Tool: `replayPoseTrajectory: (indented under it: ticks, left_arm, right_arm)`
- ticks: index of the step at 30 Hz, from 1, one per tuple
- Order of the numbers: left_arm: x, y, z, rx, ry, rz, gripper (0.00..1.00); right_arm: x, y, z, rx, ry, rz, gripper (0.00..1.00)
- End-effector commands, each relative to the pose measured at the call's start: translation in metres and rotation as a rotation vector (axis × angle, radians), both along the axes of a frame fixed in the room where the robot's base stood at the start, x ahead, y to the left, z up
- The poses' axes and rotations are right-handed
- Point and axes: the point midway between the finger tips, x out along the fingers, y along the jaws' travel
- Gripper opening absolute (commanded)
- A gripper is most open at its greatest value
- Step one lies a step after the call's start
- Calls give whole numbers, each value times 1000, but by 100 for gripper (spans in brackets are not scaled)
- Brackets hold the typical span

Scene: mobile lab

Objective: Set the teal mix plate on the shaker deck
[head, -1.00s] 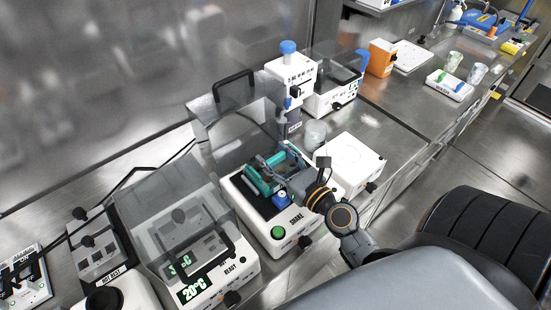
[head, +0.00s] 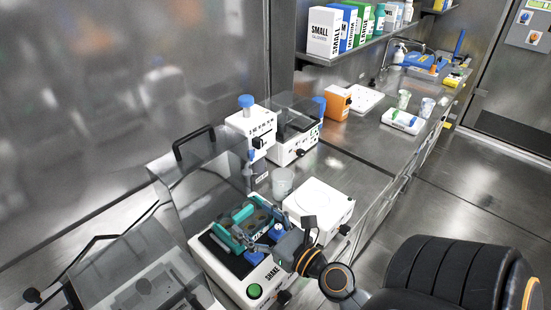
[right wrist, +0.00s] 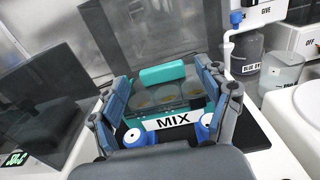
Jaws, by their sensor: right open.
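The teal mix plate (head: 225,238) sits on the dark deck of the shaker (head: 213,276), a white box with a green button and a "SHAKE" label. In the right wrist view the plate (right wrist: 163,75) shows its "MIX" label, round wells and a teal bar at its far side. Blue pegs stand by its near corners. My right gripper (head: 256,240) is over the plate. In the wrist view its open fingers (right wrist: 168,85) stand on either side of the plate. Whether they touch it is unclear. My left gripper is not in view.
The shaker's clear lid (head: 185,190) stands raised behind the deck. A white round-topped device (head: 318,205) and a clear beaker (head: 283,182) stand right of the shaker. Another clear-lidded device (head: 125,270) is at the lower left. Bench farther right is partly clear.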

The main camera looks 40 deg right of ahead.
Motion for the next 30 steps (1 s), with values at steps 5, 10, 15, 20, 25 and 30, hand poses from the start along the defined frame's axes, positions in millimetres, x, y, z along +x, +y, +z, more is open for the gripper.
replayPoseTrajectory:
  ticks: [5, 10, 15, 20, 25, 30]
  left_arm:
    - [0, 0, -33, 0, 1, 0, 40]
    - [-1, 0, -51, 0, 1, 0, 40]
    - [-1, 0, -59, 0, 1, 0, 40]
    - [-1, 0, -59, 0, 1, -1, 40]
    - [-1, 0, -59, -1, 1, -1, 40]
    - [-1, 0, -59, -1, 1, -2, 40]
  right_arm:
    - [-38, -3, -9, -2, 3, 0, 77]
    - [-63, -5, -7, 1, 2, -2, 77]
    - [-76, -6, -3, -1, 0, 0, 77]
    - [-78, -6, 0, 0, -1, 0, 77]
    - [-78, -6, 1, 0, -1, 0, 77]
    - [-78, -6, 0, 0, -1, 0, 77]
